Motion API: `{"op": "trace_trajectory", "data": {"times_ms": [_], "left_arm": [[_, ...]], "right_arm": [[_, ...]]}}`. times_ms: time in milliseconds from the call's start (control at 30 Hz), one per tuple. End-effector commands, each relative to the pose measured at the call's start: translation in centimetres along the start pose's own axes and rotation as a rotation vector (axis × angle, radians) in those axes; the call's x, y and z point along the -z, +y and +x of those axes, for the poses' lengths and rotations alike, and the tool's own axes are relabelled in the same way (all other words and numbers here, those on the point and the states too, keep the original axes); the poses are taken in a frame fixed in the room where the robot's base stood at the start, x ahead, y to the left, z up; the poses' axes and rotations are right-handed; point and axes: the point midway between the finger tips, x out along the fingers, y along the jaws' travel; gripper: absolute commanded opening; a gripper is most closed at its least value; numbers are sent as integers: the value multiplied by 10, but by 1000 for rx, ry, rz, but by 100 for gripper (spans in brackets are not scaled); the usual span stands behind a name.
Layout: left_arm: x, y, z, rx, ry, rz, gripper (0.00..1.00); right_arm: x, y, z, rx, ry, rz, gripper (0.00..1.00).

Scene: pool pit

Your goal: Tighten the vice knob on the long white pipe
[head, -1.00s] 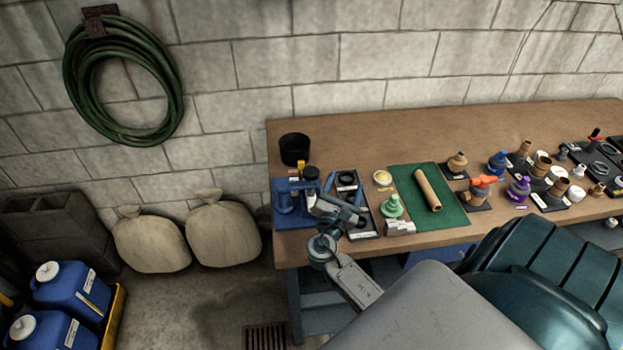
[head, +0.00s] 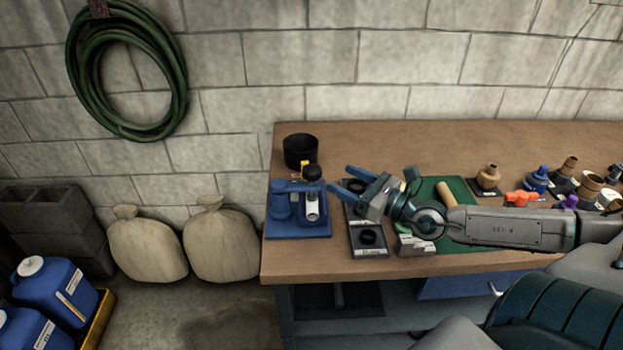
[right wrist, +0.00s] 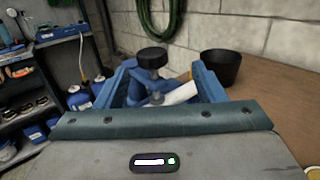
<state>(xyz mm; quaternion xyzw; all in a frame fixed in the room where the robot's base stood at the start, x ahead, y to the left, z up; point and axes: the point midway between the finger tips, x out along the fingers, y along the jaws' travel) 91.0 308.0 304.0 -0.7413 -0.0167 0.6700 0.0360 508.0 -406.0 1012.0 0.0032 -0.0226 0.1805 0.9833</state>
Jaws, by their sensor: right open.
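The blue vice (head: 281,207) stands on a blue base at the left end of the bench. A short-looking white pipe (head: 312,207) sits in it, with its end toward me. The black vice knob (head: 312,173) is above the pipe. In the right wrist view the knob (right wrist: 152,58) and the white pipe (right wrist: 181,94) show ahead, between my blue fingers. My right gripper (head: 341,180) is open and empty, just right of the vice. Its fingers point left toward the knob and look apart from it. My left gripper is not in view.
A black cup (head: 299,151) stands behind the vice. A dark tray (head: 368,238), a green mat (head: 460,190) and several fittings lie to the right, partly behind my right arm. Sacks and blue jugs stand on the floor at left.

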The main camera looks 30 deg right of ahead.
Motion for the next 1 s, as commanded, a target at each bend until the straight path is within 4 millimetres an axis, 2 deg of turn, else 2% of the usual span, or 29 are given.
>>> {"op": "trace_trajectory", "data": {"times_ms": [100, 267, 600, 667, 767, 1000], "left_arm": [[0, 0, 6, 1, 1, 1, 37], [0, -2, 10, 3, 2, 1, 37], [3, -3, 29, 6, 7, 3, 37], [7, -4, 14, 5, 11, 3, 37], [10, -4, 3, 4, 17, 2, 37], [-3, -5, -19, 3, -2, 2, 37]], "right_arm": [[7, 9, 1, -42, 40, 3, 63], [9, 9, 4, -41, 48, 5, 63], [10, 11, 28, -45, 39, 8, 63], [2, 8, 30, -40, 43, 8, 63], [2, 5, 31, -31, 48, 3, 63], [3, 2, 38, -23, 52, 1, 63]]}}
